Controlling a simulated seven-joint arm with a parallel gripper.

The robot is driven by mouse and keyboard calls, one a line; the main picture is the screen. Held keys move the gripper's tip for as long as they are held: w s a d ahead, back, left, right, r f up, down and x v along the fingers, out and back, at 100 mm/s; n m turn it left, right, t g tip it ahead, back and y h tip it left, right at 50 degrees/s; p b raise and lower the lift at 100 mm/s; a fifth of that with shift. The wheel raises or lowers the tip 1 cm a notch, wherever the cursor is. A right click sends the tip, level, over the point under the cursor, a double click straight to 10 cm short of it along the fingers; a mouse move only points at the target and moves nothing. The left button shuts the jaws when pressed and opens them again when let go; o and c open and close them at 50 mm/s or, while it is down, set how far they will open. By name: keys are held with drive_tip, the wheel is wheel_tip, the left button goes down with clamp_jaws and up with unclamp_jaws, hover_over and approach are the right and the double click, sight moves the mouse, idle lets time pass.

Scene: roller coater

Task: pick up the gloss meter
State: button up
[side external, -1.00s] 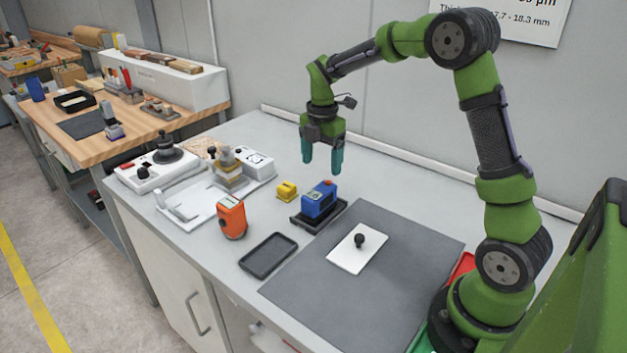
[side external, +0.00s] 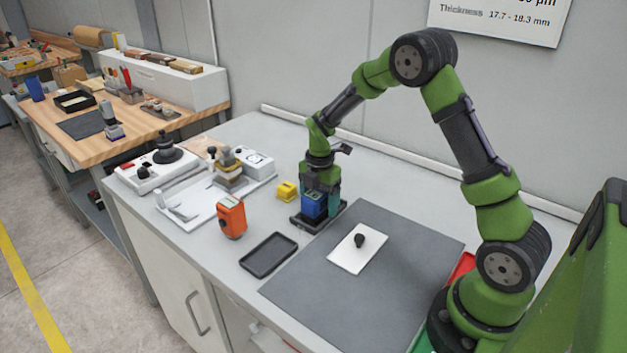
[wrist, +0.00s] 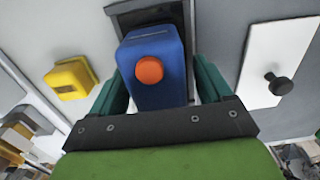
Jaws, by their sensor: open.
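The gloss meter appears to be the blue boxy device (side external: 312,206) with an orange-red button on its end. It sits in a black holder (side external: 300,222) on the bench. In the wrist view the blue device (wrist: 158,96) fills the space between my two teal fingers, button facing the camera. My gripper (side external: 321,203) is open and lowered over the device, one finger (wrist: 116,92) on each side; it also shows in the wrist view (wrist: 162,80). I cannot tell whether the fingers touch it. Part of the holder is hidden behind the device and fingers.
A yellow block (side external: 287,191) stands left of the holder, and an orange handheld device (side external: 231,217) is nearer the front. An empty black tray (side external: 268,255) lies in front. A white plate with a black knob (side external: 357,252) rests on the grey mat (side external: 340,312).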

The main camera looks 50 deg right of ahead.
drive_tip(key=shift+r, duration=0.1)
drive_tip(key=c, duration=1.4)
